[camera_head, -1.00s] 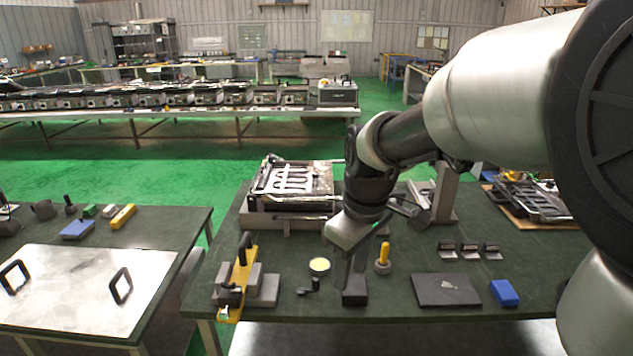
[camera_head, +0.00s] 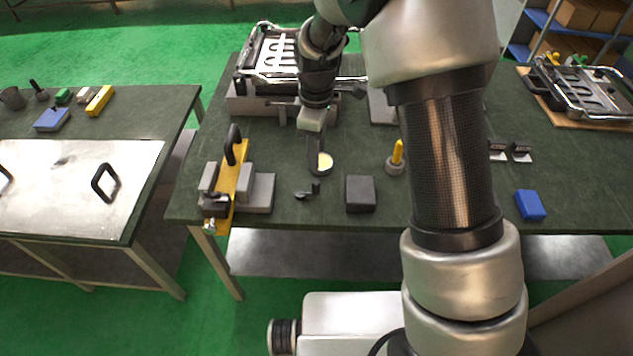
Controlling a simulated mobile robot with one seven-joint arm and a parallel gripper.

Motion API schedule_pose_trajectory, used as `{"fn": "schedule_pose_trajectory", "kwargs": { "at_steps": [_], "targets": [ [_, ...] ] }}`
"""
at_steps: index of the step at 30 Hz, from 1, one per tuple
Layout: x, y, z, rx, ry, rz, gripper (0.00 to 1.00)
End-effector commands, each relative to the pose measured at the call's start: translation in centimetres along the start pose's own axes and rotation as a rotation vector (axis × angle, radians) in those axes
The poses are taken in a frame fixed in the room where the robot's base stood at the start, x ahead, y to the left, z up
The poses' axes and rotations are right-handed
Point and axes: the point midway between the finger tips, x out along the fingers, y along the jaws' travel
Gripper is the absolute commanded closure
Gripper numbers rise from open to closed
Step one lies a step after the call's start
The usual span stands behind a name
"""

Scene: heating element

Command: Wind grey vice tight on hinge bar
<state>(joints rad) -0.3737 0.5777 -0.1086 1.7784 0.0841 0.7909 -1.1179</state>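A grey vice-like fixture (camera_head: 262,193) of grey blocks stands at the table's front left corner. A long yellow bar (camera_head: 243,183) lies between its blocks, with a black upright handle (camera_head: 234,145) at its far end. I cannot tell which part is the hinge bar. My gripper (camera_head: 319,172) points down right of the fixture, apart from it, beside a pale round disc (camera_head: 325,161). Its fingers overlap in this view, so its opening is unclear. I see nothing held.
A small dark crank (camera_head: 307,193), a dark block (camera_head: 360,194), a yellow-topped peg (camera_head: 396,158) and a blue block (camera_head: 530,205) stand nearby. A metal frame with a white serpentine element (camera_head: 272,58) is behind. A gap separates the left table (camera_head: 150,185).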

Motion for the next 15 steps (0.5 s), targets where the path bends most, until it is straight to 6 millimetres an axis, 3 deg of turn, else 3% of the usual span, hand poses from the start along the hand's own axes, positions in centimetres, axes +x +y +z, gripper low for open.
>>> {"fn": "schedule_pose_trajectory", "kwargs": {
  "at_steps": [6, 15],
  "targets": [
    [5.1, -0.1, 0.1, -0.001, -0.004, -0.004, 0.62],
    [11.0, -0.1, 0.1, 0.001, -0.003, -0.002, 0.62]
  ]
}}
